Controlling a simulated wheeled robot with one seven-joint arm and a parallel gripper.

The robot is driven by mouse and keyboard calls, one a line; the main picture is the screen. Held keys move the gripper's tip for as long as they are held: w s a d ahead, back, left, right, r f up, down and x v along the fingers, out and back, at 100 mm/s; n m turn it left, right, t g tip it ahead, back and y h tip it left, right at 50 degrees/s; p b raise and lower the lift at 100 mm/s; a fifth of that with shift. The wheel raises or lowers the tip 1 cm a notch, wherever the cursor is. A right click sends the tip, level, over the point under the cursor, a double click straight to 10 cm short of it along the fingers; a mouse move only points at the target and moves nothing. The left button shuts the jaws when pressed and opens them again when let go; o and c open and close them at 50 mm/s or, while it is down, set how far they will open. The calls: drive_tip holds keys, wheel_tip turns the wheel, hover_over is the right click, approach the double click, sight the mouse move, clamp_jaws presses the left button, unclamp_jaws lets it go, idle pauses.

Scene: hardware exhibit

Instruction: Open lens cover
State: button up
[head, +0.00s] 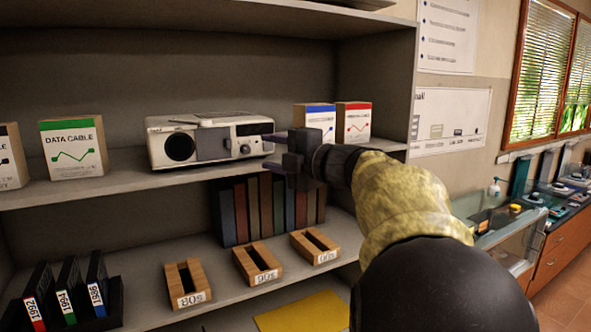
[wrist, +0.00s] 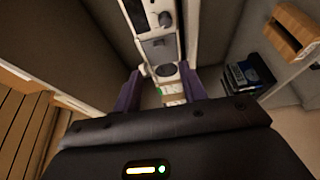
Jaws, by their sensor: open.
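A white projector (head: 205,141) stands on the upper shelf. Its round dark lens (head: 180,147) is on the left of its front. A grey square panel (head: 212,147), which looks like the lens cover, sits just right of the lens, with a small knob (head: 245,149) further right. My gripper (head: 275,151) is open and empty, in front of the projector's right end. In the wrist view, the fingers of my gripper (wrist: 160,85) are spread, with the lens (wrist: 165,70) seen between them and the grey panel (wrist: 159,48) above it. I see no contact.
A data cable box (head: 73,149) stands left of the projector; blue-topped (head: 315,117) and red-topped (head: 353,120) boxes stand behind my gripper. The lower shelf holds books (head: 265,208), wooden holders (head: 257,263) and binders (head: 68,287). The shelf board ahead of the projector is clear.

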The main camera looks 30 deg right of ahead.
drive_tip(key=b+v, duration=0.1)
drive_tip(key=v, duration=0.5)
drive_tip(key=shift+b, duration=0.3)
drive_tip(key=shift+a, duration=0.15)
drive_tip(key=w+f+m+t+h, duration=0.1)
drive_tip(key=w+f+m+h, duration=0.55)
drive_tip(key=f+m, duration=0.45)
drive_tip(key=a+f+m+g+h+b, duration=0.1)
drive_tip(key=a+f+m+g, duration=0.15)
drive_tip(key=f, duration=0.45)
drive_tip(key=a+f+m+g+h, duration=0.1)
drive_tip(key=f+m+g, duration=0.1)
drive_tip(key=f+m, duration=0.35)
drive_tip(key=s+a+f+m+g, duration=0.1)
drive_tip(key=s+a+f+g, duration=0.2)
drive_tip(key=s+f, duration=0.3)
drive_tip(key=s+a+f+m+g+y, duration=0.1)
drive_tip(key=s+a+f+g, duration=0.3)
drive_tip(key=s+f, duration=0.3)
drive_tip(key=s+a+f+m+g+b, duration=0.1)
drive_tip(key=s+a+f+g, duration=0.2)
drive_tip(key=s+f, duration=0.4)
wheel_tip(320, 180, down, 4)
drive_tip(key=shift+s+a+y, duration=0.15)
drive_tip(key=shift+a+y, duration=0.2)
drive_tip(key=shift+a, duration=0.35)
